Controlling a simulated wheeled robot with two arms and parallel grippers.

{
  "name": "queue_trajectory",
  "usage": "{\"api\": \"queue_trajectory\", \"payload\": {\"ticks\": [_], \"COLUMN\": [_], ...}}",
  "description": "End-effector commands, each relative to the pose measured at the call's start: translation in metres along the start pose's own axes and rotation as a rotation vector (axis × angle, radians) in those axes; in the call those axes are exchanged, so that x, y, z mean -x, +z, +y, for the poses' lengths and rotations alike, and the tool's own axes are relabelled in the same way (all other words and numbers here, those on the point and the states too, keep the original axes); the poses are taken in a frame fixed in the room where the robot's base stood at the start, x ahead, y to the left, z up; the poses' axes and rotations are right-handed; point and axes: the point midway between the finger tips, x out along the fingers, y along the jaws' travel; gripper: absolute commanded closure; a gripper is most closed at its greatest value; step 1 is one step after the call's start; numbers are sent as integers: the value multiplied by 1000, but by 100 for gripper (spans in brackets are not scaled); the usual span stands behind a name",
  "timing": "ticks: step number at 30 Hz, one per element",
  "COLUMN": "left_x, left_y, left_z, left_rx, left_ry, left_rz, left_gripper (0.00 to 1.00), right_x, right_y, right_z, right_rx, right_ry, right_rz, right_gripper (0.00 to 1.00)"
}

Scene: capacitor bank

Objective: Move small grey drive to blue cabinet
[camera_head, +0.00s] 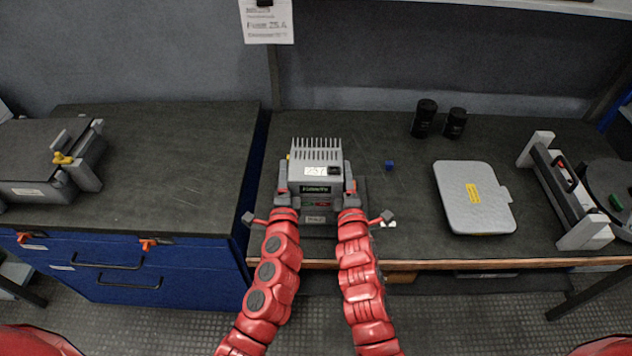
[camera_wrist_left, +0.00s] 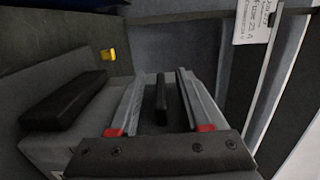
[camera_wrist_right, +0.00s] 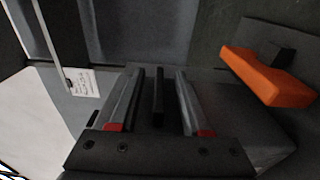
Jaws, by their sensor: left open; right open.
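The small grey drive (camera_head: 316,178) is a finned box with a white label and a small display, standing on the dark workbench. The blue cabinet (camera_head: 190,262) is at left, with a dark top. My left gripper (camera_head: 284,180) is at the drive's left side, and my right gripper (camera_head: 349,180) is at its right side. Both are open. In the left wrist view a dark bar (camera_wrist_left: 161,100) lies between the fingers; the right wrist view shows a similar bar (camera_wrist_right: 158,98) between the fingers. Contact with the bars cannot be told.
A larger grey unit (camera_head: 40,165) stands on the cabinet's left part; the right part of its top is clear. On the bench are two black cylinders (camera_head: 424,118), a small blue cube (camera_head: 389,165), a grey flat case (camera_head: 474,200) and a grey frame (camera_head: 565,190).

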Motion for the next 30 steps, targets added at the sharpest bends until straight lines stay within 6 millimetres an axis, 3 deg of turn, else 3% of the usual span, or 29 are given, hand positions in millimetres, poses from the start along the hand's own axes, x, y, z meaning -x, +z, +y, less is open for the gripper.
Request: {"api": "queue_trajectory", "payload": {"ticks": [8, 16, 30], "left_x": [-1, -1, -1], "left_y": [0, 0, 0], "left_z": [0, -1, -1], "left_rx": [1, 1, 1], "left_ry": [-1, -1, -1], "left_rz": [0, 1, 1], "left_gripper": [52, 99, 100], "right_x": [-1, -1, -1], "right_y": [0, 0, 0], "right_z": [1, 1, 1], "right_rx": [0, -1, 0], "right_ry": [2, 2, 2], "right_rz": [0, 0, 0], "right_gripper": [52, 99, 100]}}
